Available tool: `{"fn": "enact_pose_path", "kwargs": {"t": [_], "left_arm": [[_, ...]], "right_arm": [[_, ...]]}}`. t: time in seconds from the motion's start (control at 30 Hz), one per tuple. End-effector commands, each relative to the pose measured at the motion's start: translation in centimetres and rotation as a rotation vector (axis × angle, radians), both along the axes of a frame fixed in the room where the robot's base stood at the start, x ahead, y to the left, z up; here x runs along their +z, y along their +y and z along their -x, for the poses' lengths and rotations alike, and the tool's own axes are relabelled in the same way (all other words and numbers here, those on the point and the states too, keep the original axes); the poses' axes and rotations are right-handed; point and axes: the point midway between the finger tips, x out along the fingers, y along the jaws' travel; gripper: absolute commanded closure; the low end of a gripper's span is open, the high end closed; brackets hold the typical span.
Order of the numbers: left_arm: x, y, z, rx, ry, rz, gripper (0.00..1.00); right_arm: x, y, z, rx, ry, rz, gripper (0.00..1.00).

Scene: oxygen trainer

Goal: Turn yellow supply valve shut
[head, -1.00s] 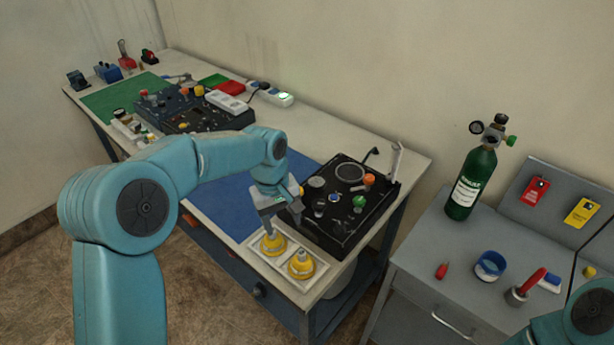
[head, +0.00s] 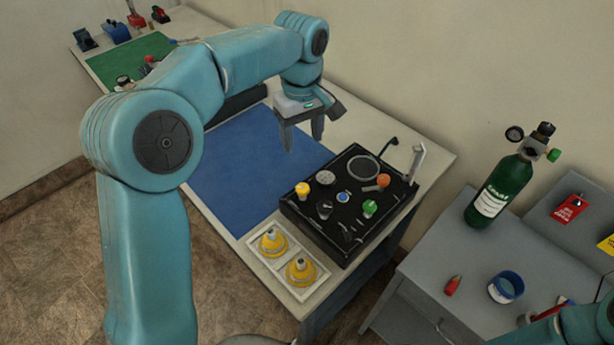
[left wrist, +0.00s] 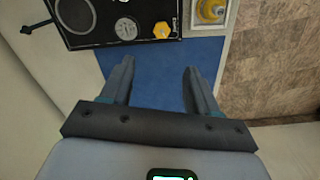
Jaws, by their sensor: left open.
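The yellow valve knob (head: 302,190) stands at the left corner of the black trainer panel (head: 318,215). It also shows in the left wrist view (left wrist: 162,30), near the panel's edge beyond the fingers. My left gripper (head: 302,138) is open and empty, above the blue mat just behind and left of the panel, apart from the knob. In the left wrist view its two fingers (left wrist: 158,75) are spread over the blue mat. The panel also carries a green knob (head: 370,207), an orange knob (head: 383,180) and gauges. My right gripper is out of view.
Two yellow domed pieces (head: 272,243) sit in a white tray (head: 288,282) in front of the panel. The blue mat (head: 240,170) is clear. A green cylinder (head: 500,187) stands on the grey cabinet (head: 430,260) at right. An upright grey lever stands at the panel's far right corner.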

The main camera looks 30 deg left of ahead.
Motion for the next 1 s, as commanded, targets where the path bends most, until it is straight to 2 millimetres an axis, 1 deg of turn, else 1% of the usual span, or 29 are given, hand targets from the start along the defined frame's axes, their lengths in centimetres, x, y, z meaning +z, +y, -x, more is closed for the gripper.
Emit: {"fn": "enact_pose_path", "kwargs": {"t": [0.17,0.27,0.4,0.6,0.7,0.8,1.0], "left_arm": [[-3.2,0.1,0.6,0.0,0.007,0.0,0.4],[-5.6,0.1,0.7,-0.001,0.007,0.0,0.4],[-8.9,0.0,0.7,-0.003,0.008,0.001,0.4],[-13.1,0.0,0.5,-0.004,0.006,0.002,0.4],[-14.5,0.0,0.3,-0.005,0.004,0.001,0.4],[-15.3,0.0,0.2,-0.005,0.003,0.001,0.4],[-15.9,0.0,0.1,-0.005,0.0,0.002,0.4]], "right_arm": [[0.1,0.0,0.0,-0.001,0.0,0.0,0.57],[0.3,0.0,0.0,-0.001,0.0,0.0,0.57],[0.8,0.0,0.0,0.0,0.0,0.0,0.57],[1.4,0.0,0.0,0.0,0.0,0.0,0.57],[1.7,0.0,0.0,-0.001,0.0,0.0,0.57],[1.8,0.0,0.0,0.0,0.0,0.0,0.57],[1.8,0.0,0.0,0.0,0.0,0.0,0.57]]}}
